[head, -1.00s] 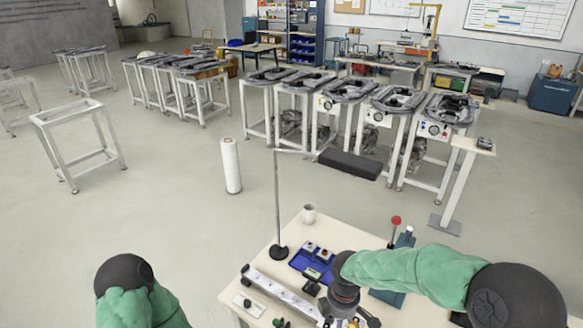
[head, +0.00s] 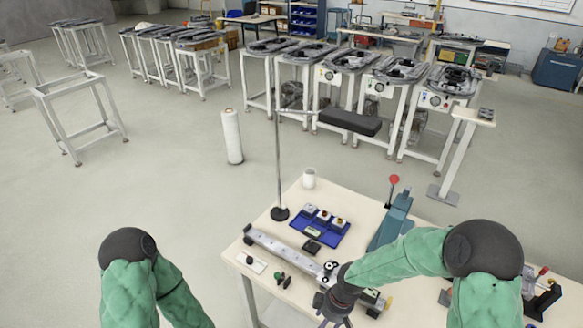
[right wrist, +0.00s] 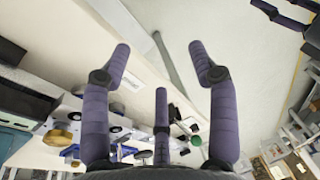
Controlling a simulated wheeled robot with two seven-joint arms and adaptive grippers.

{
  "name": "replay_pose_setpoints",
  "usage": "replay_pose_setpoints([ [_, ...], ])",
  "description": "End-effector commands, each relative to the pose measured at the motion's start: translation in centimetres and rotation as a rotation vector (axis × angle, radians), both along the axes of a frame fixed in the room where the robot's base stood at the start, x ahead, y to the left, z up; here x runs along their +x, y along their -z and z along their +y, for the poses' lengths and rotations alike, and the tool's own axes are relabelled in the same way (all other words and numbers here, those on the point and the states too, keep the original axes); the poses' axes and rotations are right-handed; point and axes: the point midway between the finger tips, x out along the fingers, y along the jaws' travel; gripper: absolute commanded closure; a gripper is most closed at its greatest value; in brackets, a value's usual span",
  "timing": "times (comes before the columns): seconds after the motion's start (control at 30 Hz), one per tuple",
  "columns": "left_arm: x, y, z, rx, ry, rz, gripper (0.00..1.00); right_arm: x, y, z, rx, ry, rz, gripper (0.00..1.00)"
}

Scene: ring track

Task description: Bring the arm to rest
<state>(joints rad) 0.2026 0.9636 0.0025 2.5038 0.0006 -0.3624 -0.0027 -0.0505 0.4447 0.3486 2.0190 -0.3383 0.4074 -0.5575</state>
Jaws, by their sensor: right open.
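My right arm (head: 405,258), in a green sleeve, reaches in from the right over the pale workbench (head: 345,205). My right gripper (right wrist: 160,68) is open; its purple fingers are spread with nothing between them. In the head view it is partly cut off at the bottom edge, over the bench's front part near a grey rail (head: 285,256). My left arm (head: 140,280) is bent at lower left beside the bench, its gripper outside the head view. Similar purple fingers, probably my left gripper's (right wrist: 285,18), show at the upper right of the wrist view, partly cut off.
On the bench are a blue tray (head: 318,232) with small parts, a white cup (head: 309,179), a teal lever press (head: 393,220) and a thin stand (head: 280,213). A white roll (head: 231,136) stands on the floor.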

Motion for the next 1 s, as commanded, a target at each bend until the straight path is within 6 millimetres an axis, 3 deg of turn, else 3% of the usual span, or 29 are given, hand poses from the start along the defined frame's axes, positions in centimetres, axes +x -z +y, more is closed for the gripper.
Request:
replay_pose_setpoints([
  [0.03, 0.0, 0.8, 0.0, 0.0, 0.0, -0.001, 0.6, -1.1, 2.3, 0.2, 0.02, 0.068, 0.027, 0.4],
  [0.2, 0.0, 2.8, 0.0, 0.0, 0.0, -0.001, 0.6, -4.7, 9.1, 1.0, 0.09, 0.41, 0.114, 0.4],
  [0.43, 0.0, 5.0, 0.0, 0.0, 0.0, 0.0, 0.6, -9.6, 15.9, 0.8, 0.116, 0.87, 0.21, 0.4],
  [0.63, 0.0, 5.8, 0.0, 0.0, 0.0, 0.0, 0.6, -11.7, 18.1, 0.2, 0.106, 1.079, 0.239, 0.4],
  [1.0, 0.0, 5.7, 0.0, 0.0, 0.0, -0.001, 0.6, -12.0, 18.3, 0.1, 0.104, 1.108, 0.239, 0.4],
])
